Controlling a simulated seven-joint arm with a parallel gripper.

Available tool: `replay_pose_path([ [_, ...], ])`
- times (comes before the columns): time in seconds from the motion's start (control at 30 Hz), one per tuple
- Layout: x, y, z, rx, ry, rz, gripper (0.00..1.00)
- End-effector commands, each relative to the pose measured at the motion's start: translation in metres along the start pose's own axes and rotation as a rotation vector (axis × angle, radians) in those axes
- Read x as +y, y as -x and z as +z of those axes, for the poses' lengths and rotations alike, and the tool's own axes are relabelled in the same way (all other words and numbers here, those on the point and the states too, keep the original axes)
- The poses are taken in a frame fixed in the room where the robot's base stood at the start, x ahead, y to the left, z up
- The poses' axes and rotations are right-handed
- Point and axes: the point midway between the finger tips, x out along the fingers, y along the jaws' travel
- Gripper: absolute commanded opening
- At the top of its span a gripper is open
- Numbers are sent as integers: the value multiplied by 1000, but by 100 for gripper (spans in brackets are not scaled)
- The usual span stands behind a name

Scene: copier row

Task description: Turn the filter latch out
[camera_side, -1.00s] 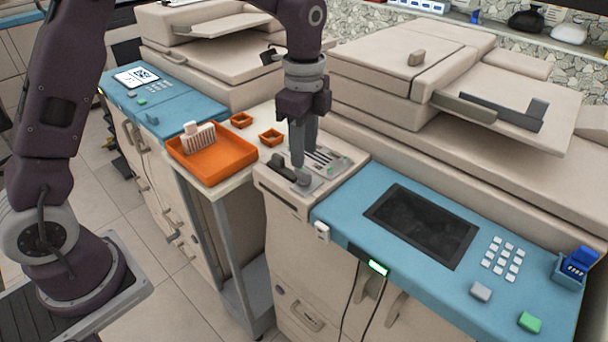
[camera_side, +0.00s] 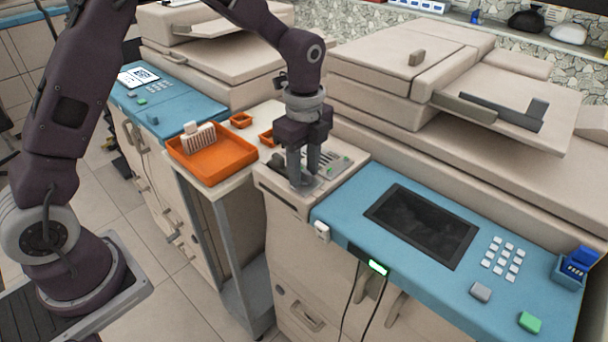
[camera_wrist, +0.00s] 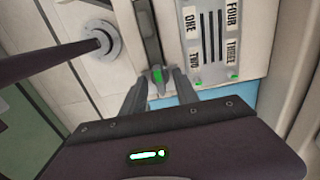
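What looks to be the filter latch, a grey lever with a green mark (camera_wrist: 157,75), sits at the end of a dark strip beside the labelled slots in the wrist view. My gripper (camera_wrist: 159,70) points down with one finger on each side of the lever. The fingers are apart, and a gap seems to show on both sides. In the side view, my gripper (camera_side: 303,180) is low over the beige top panel, left of the blue control panel. Its fingers hide most of the latch there.
A round grey knob (camera_wrist: 103,38) stands left of the strip. A slotted plate (camera_wrist: 210,40) labelled ONE to FOUR lies right of it. An orange tray (camera_side: 225,157) holding a pale ribbed part is to the left. The blue panel (camera_side: 345,205) with a dark screen is to the right.

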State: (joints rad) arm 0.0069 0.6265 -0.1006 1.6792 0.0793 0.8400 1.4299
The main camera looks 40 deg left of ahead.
Motion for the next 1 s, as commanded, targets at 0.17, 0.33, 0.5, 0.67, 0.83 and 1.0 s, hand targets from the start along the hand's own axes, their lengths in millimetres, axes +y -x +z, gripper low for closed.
replay_pose_path([
  [0.17, 0, -2, 0, 0, 0, 1, 36],
  [0.33, 0, -5, 0, 0, 0, 1, 36],
  [0.5, 0, -6, 0, 0, 0, 0, 36],
  [0.67, 0, -3, 0, 1, 0, 0, 36],
  [0.83, 0, -2, 0, 0, 1, 0, 36],
  [1.0, 0, -2, 0, 0, 1, 0, 15],
])
